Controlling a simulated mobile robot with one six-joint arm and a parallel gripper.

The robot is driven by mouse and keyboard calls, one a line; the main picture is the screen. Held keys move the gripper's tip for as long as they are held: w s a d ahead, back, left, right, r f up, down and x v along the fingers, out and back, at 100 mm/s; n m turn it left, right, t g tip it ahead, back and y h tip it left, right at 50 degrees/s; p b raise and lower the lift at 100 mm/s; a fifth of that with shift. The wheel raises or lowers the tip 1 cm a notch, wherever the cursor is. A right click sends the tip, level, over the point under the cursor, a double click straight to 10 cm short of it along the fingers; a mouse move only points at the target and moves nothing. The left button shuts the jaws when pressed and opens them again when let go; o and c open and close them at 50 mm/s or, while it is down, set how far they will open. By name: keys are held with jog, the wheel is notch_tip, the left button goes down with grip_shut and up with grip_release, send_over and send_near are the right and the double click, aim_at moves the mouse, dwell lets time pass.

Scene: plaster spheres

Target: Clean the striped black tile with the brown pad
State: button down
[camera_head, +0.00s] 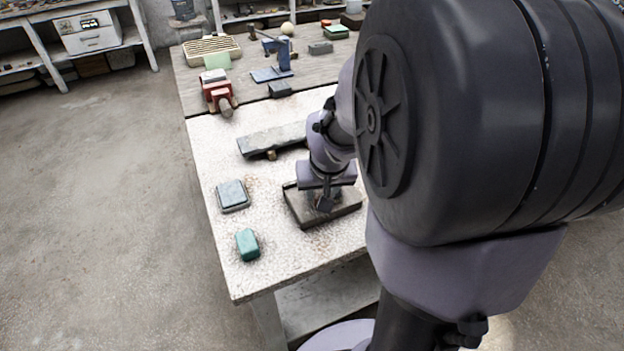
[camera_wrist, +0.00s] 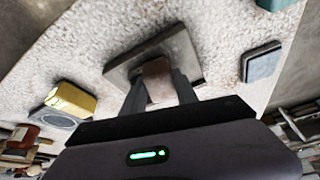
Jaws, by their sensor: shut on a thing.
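My gripper (camera_head: 323,202) is over the dark tile (camera_head: 298,208) near the front of the white speckled table. In the wrist view my gripper (camera_wrist: 159,86) is shut on the brown pad (camera_wrist: 157,74), with one finger on each side of it. The pad is over the dark tile (camera_wrist: 122,75), which extends past it to both sides. The pad looks down at the tile's top, but I cannot tell whether it touches. Stripes on the tile are not clear in either view. In the head view my gripper hides most of the pad.
A grey-blue tile (camera_head: 232,195) and a teal block (camera_head: 247,244) lie to the left. A long grey slab (camera_head: 268,139) lies behind. The wrist view shows a yellow block (camera_wrist: 72,98) on the left. A red vise (camera_head: 217,92) and blue tool (camera_head: 277,62) stand farther back.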

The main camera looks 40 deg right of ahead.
jog(key=shift+s+a+f, duration=0.1)
jog(key=shift+s+a, duration=0.25)
jog(key=shift+s, duration=0.25)
jog(key=shift+w+d, duration=0.5)
jog(key=shift+w, duration=0.35)
jog(key=shift+w+d, duration=0.45)
jog(key=shift+w, duration=0.35)
jog(key=shift+s+a+r+p, duration=0.25)
jog(key=shift+s+r+p, duration=0.1)
jog(key=shift+s+r, duration=0.15)
jog(key=shift+s+a+r+p, duration=0.25)
jog(key=shift+s+r+p, duration=0.1)
jog(key=shift+r, duration=0.1)
jog(key=shift+f, duration=0.1)
jog(key=shift+w, duration=0.1)
jog(key=shift+w+d+f, duration=0.1)
jog(key=shift+w+d, duration=0.1)
jog(key=shift+w, duration=0.55)
jog(key=shift+w+d+f, duration=0.1)
jog(key=shift+w+d, duration=0.1)
jog(key=shift+w, duration=0.55)
jog(key=shift+r, duration=0.1)
jog(key=shift+f+b, duration=0.6)
jog(key=shift+f, duration=0.05)
jog(key=shift+s, duration=0.1)
